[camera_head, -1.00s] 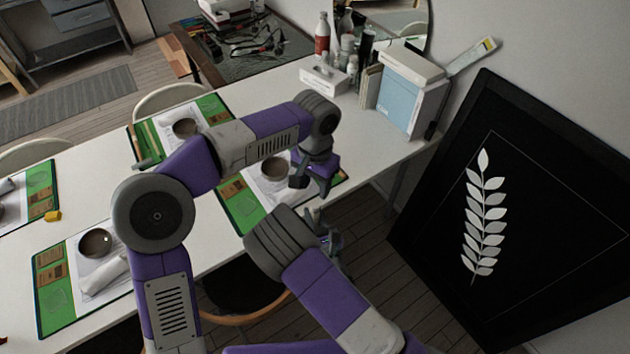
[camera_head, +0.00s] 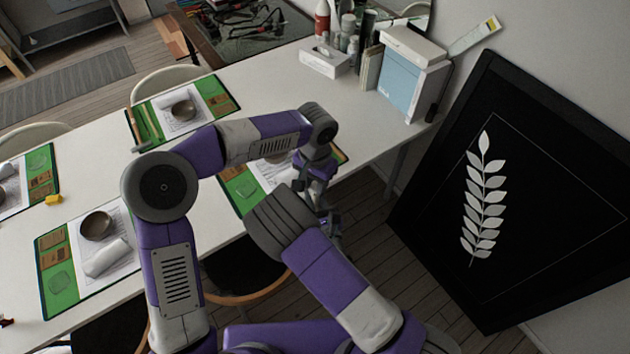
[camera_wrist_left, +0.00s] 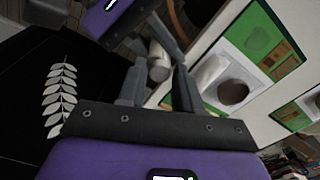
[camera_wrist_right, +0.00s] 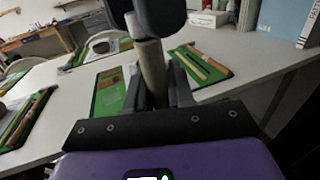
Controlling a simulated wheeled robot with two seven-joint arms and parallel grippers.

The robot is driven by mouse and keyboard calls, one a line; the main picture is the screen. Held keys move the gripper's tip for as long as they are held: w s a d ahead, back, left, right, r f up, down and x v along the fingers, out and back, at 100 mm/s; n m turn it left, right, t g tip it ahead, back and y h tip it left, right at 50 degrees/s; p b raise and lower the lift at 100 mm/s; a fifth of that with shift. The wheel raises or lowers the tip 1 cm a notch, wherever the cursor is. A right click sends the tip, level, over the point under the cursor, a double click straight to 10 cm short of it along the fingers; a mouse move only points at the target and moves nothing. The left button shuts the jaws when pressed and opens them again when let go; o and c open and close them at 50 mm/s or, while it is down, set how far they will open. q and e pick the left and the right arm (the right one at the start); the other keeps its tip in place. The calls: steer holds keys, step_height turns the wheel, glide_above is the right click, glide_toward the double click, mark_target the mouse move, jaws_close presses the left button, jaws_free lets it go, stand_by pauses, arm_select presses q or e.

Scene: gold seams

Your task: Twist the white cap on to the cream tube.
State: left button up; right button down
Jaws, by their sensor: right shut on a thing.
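The cream tube (camera_wrist_right: 153,72) stands upright between the fingers of my right gripper (camera_wrist_right: 158,98), which is shut on it. My left gripper (camera_wrist_left: 160,75) comes in from above, close to the tube's upper end. Its two fingers are apart, on either side of a pale cylinder end (camera_wrist_left: 159,68) that appears to be the white cap; there seems to be a gap beside it. In the right wrist view a small white piece (camera_wrist_right: 132,22) shows at the tube's top, partly hidden by dark left gripper parts. I cannot tell whether cap and tube are fully joined.
Both grippers (camera_head: 325,205) are off the near edge of the white table (camera_head: 290,95). Green placemats (camera_head: 60,285) with bowls (camera_head: 97,225) lie on it. A tissue box (camera_head: 325,60) and a blue-and-white box (camera_head: 410,80) stand at the back. A black leaf panel (camera_head: 530,190) leans at the right.

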arm_select(q)
jaws_close()
steer(key=shift+o, duration=1.9)
jaws_free()
step_height(320, 180, up, 12)
